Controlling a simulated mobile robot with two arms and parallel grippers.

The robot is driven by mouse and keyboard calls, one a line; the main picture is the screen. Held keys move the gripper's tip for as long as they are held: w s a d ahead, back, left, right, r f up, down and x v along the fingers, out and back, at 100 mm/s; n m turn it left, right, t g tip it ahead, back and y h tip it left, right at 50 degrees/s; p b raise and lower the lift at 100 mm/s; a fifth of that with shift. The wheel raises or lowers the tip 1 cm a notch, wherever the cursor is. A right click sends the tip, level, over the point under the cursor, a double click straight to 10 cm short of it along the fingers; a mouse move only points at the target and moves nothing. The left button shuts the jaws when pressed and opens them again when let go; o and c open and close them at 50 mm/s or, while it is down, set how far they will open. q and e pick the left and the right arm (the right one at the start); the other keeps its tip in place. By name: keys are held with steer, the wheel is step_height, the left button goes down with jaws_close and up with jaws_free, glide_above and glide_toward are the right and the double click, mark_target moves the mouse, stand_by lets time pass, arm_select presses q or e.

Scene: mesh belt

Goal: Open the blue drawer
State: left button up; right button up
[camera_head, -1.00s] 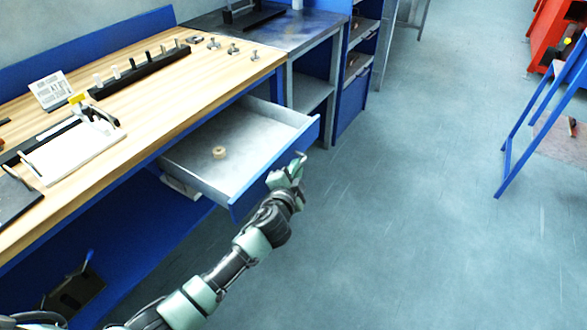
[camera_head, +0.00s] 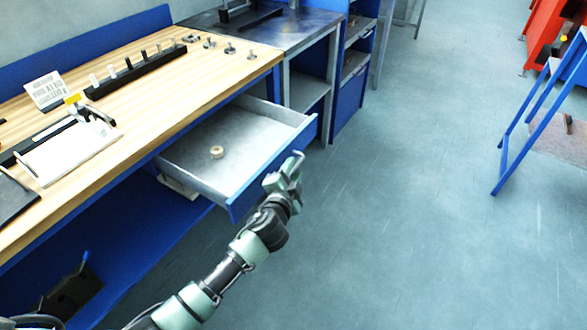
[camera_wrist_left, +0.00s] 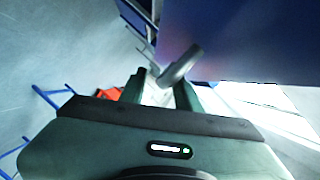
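The blue drawer (camera_head: 272,168) is pulled out from under the wooden bench, with its grey inside showing. A small tan ring (camera_head: 217,152) lies on its floor. My left gripper (camera_head: 284,170) is just in front of the drawer's blue front. In the left wrist view its two fingers (camera_wrist_left: 161,88) stand apart with a gap between them. A grey bar handle (camera_wrist_left: 184,64) on the blue front reaches towards the space between the fingertips; I cannot tell whether they touch it. My right gripper is not in view.
The wooden bench top (camera_head: 160,98) carries a black rack (camera_head: 135,74), a white board (camera_head: 70,152) and several small metal parts. A metal-topped table (camera_head: 275,32) stands behind. A blue-framed stand (camera_head: 520,130) is at the right. The floor between is clear.

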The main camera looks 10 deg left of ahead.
arm_select(q)
steer(key=v, duration=0.6)
steer(key=shift+s, duration=0.3)
steer(key=shift+r, duration=0.1)
